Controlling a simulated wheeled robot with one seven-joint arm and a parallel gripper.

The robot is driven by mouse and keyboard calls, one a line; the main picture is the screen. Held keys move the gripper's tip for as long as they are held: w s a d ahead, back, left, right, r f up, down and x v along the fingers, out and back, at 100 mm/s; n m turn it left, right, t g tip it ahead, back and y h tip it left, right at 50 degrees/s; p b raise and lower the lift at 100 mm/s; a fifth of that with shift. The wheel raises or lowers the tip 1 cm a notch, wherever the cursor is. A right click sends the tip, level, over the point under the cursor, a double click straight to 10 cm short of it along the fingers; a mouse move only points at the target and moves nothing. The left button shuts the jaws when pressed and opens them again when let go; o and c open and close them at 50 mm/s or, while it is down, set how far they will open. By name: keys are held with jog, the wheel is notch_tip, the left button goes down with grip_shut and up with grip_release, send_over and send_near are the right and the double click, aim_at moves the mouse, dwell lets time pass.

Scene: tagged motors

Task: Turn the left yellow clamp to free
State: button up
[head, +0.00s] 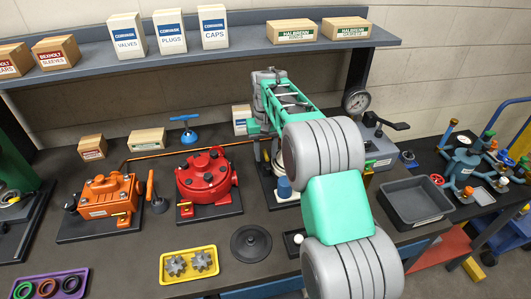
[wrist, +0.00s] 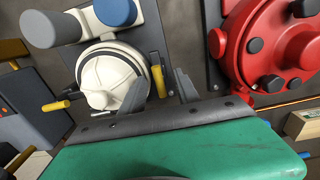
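A white round housing (wrist: 105,75) with a blue-capped cylinder (wrist: 115,10) shows in the wrist view, on a dark base plate. One yellow clamp (wrist: 158,80) is on its side toward the red housing, and another yellow clamp (wrist: 58,105) is on its opposite side. In the head view the white unit is mostly hidden behind my arm, with its blue part (head: 284,187) showing. My gripper (wrist: 160,95) is open, and its two grey fingers stand on either side of the clamp nearer the red housing. I cannot tell whether they touch it.
A red round housing (head: 205,175) stands to the left in the head view, with an orange unit (head: 105,200) farther left. A grey bin (head: 417,205) is at the right. A pressure gauge (head: 356,101) rises behind my arm. A black disc (head: 251,244) lies in front.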

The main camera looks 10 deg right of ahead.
aim_at(266, 154)
notch_tip(266, 154, up, 7)
jog(key=shift+r+b, duration=0.1)
jog(key=shift+b, duration=0.5)
jog(key=shift+r, duration=0.2)
jog(key=shift+s+r, duration=0.2)
jog(key=shift+r, duration=0.1)
jog(key=s+r+t, duration=0.2)
jog(key=s+r, duration=0.2)
jog(key=s, duration=1)
jog(key=s+f+t, duration=0.1)
jog(key=s+f, duration=0.2)
jog(key=s, duration=0.3)
jog(key=s+a+f+t, duration=0.1)
jog(key=s+f, duration=0.2)
jog(key=s, duration=0.4)
jog(key=shift+s+f, duration=0.15)
jog(key=shift+s, duration=0.1)
